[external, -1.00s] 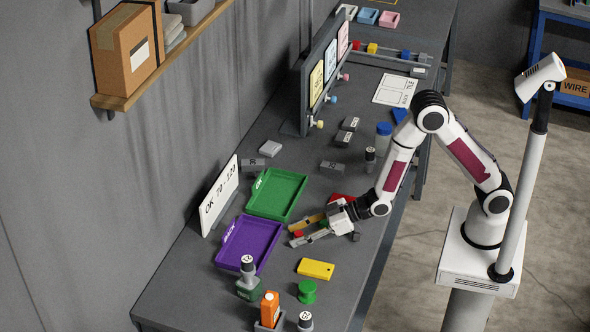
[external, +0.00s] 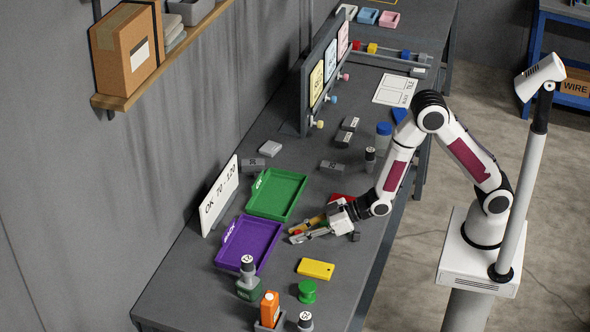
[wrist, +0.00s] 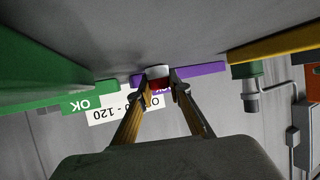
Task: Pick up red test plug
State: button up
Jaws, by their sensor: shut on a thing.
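The red test plug (wrist: 156,84) shows between my fingertips in the wrist view, with a pale part beside its red part. In the external view the plug (external: 297,232) is a small red spot at the fingertips. My gripper (external: 300,234) is shut on it, low over the grey bench, near the right side of the purple tray. The gripper (wrist: 159,85) also shows in the wrist view with both fingers against the plug's sides. The fingers hide part of the plug, and I cannot tell if it touches the bench.
The purple tray (external: 222,266) and green tray (external: 276,219) lie to the left. A yellow block (external: 316,268) and green round piece (external: 307,291) are nearer the front. A red item (external: 342,198) sits behind my gripper. The "OK 70 - 120" sign (external: 219,197) stands behind the trays.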

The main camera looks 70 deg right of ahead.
aim_at(299, 232)
jog(key=shift+r, duration=0.1)
jog(key=shift+r, duration=4.85)
